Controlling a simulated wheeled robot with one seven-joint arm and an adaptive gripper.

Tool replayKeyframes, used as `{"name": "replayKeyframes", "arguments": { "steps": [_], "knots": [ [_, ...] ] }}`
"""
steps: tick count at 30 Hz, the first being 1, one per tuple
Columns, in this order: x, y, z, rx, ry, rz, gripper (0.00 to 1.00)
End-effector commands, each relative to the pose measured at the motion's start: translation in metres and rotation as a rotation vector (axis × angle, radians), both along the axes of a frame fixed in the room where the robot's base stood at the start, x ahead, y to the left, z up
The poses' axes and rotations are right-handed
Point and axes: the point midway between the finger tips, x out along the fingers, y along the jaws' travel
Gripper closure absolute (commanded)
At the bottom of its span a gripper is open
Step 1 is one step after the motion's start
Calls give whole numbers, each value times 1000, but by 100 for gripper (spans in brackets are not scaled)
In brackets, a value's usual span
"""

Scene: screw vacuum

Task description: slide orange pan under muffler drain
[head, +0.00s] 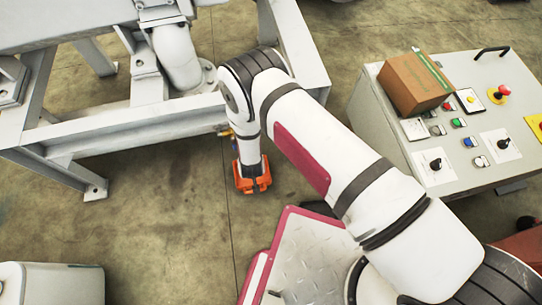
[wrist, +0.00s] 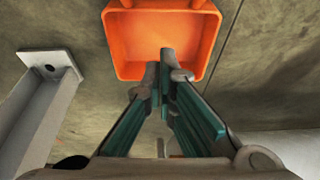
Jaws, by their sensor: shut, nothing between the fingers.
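The orange pan (wrist: 128,35) fills the top middle of the wrist view, open side toward the camera. It looks empty in the part I see. In the head view the orange pan (head: 263,184) is on the floor, partly covered by my arm. My gripper (wrist: 162,68) is shut and empty, its fingertips overlapping the pan's near part; I cannot tell whether they touch it. A thick grey pipe (head: 176,55) stands inside the grey frame, left of my arm. A small yellowish fitting (head: 226,133) shows at the frame's edge beside my wrist; I cannot tell whether it is the muffler drain.
The grey steel frame (head: 110,130) stands left of the pan, with a footed leg (head: 95,190). That leg type also shows left in the wrist view (wrist: 35,120). A control console (head: 400,140) with a cardboard box (head: 412,85) stands right.

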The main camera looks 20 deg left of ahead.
Motion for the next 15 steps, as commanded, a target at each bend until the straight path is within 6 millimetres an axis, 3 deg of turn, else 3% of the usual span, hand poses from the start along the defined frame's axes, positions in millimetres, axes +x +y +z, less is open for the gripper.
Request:
{"name": "replayKeyframes", "arguments": {
  "steps": [5, 15],
  "knots": [
    [-1, 3, -12, -2, -6, 4, 100],
    [14, 11, -73, -2, -5, 4, 100]
  ]
}}
